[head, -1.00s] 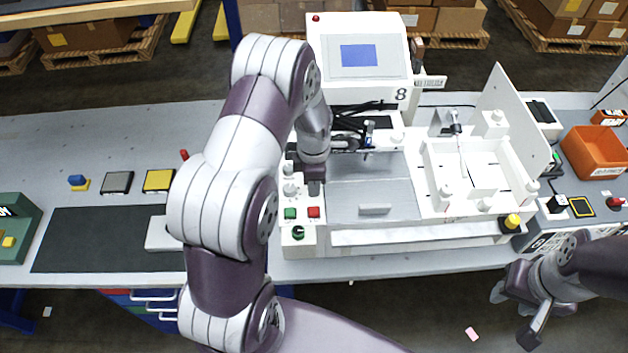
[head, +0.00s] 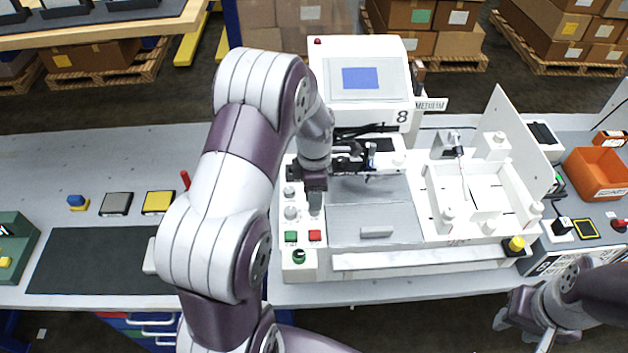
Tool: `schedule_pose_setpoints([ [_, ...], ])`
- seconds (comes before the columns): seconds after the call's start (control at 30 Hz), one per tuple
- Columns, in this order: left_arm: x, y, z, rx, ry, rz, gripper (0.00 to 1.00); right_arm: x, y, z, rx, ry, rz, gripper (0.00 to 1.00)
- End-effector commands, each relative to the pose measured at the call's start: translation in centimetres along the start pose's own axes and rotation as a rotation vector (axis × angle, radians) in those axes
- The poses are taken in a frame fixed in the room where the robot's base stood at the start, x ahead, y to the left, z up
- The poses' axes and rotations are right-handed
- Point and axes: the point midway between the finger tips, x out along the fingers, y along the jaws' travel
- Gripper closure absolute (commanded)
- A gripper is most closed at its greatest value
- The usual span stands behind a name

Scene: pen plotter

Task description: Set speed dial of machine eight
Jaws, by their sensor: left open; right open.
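Machine eight (head: 404,92) is a white plotter with a blue screen and the number 8 on its front. Its control strip on the left side carries pale round knobs (head: 290,212), a green button (head: 291,236), a red button (head: 315,235) and a dark green knob (head: 298,257). I cannot tell which knob is the speed dial. My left gripper (head: 315,205) points down over the strip, just right of the pale knobs and above the red button; it is open, though its fingers look close together from here. My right gripper (head: 545,340) is open and empty at the lower right, cut by the frame edge.
An orange bin (head: 596,174) is further right. A dark mat (head: 90,260) lies on the left of the bench.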

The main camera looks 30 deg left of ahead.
Motion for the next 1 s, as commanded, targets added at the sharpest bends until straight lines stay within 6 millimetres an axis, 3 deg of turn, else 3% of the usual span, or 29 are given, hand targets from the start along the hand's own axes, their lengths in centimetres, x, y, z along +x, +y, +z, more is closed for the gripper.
schedule_pose_setpoints([
  [0.2,-5.3,0.0,-0.1,-0.001,-0.001,0.003,0.45,1.5,0.0,0.2,0.000,0.000,0.000,0.57],
  [0.33,-7.2,0.0,-0.1,-0.001,-0.001,0.002,0.45,1.7,0.0,0.2,0.000,0.000,0.000,0.57],
  [0.87,-7.8,0.0,-0.1,0.000,0.000,-0.001,0.45,1.7,0.0,0.2,0.000,0.000,0.000,0.57],
  [1.0,-7.8,0.3,0.1,0.155,-0.005,0.017,0.45,1.7,0.0,0.2,0.000,0.000,0.000,0.57],
])
